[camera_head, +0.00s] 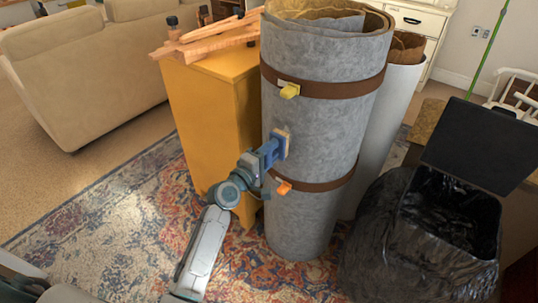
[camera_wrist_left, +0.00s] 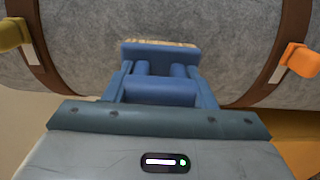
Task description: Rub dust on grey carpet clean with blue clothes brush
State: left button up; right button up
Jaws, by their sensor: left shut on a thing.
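The grey carpet (camera_head: 315,130) stands upright as a tall roll, bound by two brown straps, in the middle of the head view. It fills the back of the left wrist view (camera_wrist_left: 240,60). My left gripper (camera_head: 270,153) is shut on the blue clothes brush (camera_head: 281,145), between the two straps. The brush's pale bristles face the carpet and look to be against it or very close; contact cannot be told for certain. The brush also shows in the wrist view (camera_wrist_left: 160,50). I cannot make out dust apart from the carpet's mottled surface. My right gripper is not in view.
A yellow cabinet (camera_head: 205,125) with wooden pieces (camera_head: 205,43) on top stands left of the roll. A bin with a black bag (camera_head: 400,240) stands at right. A white roll (camera_head: 392,120) is behind. A patterned rug (camera_head: 110,220) covers the floor; a beige sofa (camera_head: 85,70) is at left.

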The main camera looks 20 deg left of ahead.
pick_arm(q)
jog(key=shift+w+d, duration=0.15)
jog(key=shift+w, duration=0.25)
jog(key=shift+s+d, duration=0.35)
jog(key=shift+d, duration=0.2)
jog(key=shift+w+a, duration=0.1)
jog(key=shift+a, duration=0.05)
jog(key=shift+w+a, duration=0.25)
jog(key=shift+a, duration=0.25)
jog(key=shift+w+a, duration=0.2)
jog(key=shift+a, duration=0.3)
jog(key=shift+d, duration=0.1)
jog(key=shift+s+d, duration=0.2)
jog(key=shift+d, duration=0.35)
jog(key=shift+s+d, duration=0.2)
jog(key=shift+d, duration=0.35)
